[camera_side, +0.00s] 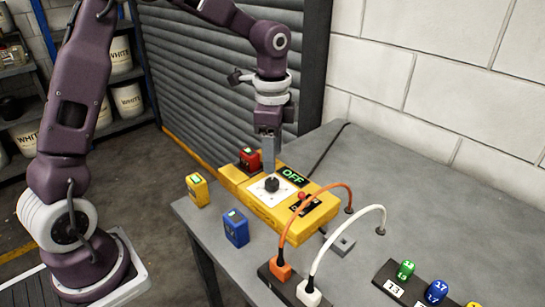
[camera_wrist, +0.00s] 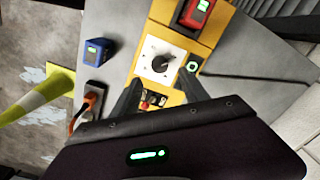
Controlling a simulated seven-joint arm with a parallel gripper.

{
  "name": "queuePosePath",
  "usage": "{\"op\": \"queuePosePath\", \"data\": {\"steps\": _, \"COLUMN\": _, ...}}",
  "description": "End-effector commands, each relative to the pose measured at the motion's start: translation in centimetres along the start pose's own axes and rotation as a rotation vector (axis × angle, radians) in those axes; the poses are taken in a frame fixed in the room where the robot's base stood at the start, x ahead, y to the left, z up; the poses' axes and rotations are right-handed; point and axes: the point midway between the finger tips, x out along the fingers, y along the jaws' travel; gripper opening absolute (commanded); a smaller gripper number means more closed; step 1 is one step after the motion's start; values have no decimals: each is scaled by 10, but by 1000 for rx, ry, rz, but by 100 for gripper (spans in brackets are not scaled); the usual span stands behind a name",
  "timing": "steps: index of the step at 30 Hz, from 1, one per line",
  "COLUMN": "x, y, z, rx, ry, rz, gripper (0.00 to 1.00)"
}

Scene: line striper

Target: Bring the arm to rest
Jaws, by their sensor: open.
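My gripper (camera_side: 269,168) points down above the yellow control box (camera_side: 325,213), close over its black knob (camera_side: 272,184). In the wrist view its two dark fingers (camera_wrist: 160,82) stand apart with nothing between them. The knob (camera_wrist: 167,61) sits on a white dial plate just beyond the fingertips. I cannot tell from the side view whether the fingers touch the knob. A green "OFF" sign (camera_side: 293,176) is lit beside the dial.
A red block (camera_side: 249,159) is on the box's far end. A yellow block (camera_side: 197,190) and a blue block (camera_side: 235,228) stand near the table edge. Orange (camera_side: 320,195) and white (camera_side: 345,222) cables arch beside the box. A numbered rack (camera_side: 392,290) sits front right. The table's back right is clear.

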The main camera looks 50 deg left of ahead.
Motion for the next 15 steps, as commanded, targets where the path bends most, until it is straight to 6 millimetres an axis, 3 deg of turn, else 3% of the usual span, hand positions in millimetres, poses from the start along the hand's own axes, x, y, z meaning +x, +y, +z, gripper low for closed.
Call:
{"op": "queuePosePath", "data": {"steps": 2, "x": -12, "y": 6, "z": 4, "rx": -27, "ry": 1, "rz": -22, "gripper": 52}}
{"op": "queuePosePath", "data": {"steps": 5, "x": -49, "y": 34, "z": 21, "rx": -148, "ry": 17, "rz": -99, "gripper": 52}}
{"op": "queuePosePath", "data": {"steps": 9, "x": -99, "y": 100, "z": 64, "rx": -436, "ry": 116, "rz": -210, "gripper": 52}}
{"op": "queuePosePath", "data": {"steps": 12, "x": -112, "y": 145, "z": 94, "rx": -637, "ry": 229, "rz": -241, "gripper": 52}}
{"op": "queuePosePath", "data": {"steps": 15, "x": -112, "y": 179, "z": 115, "rx": -791, "ry": 337, "rz": -234, "gripper": 52}}
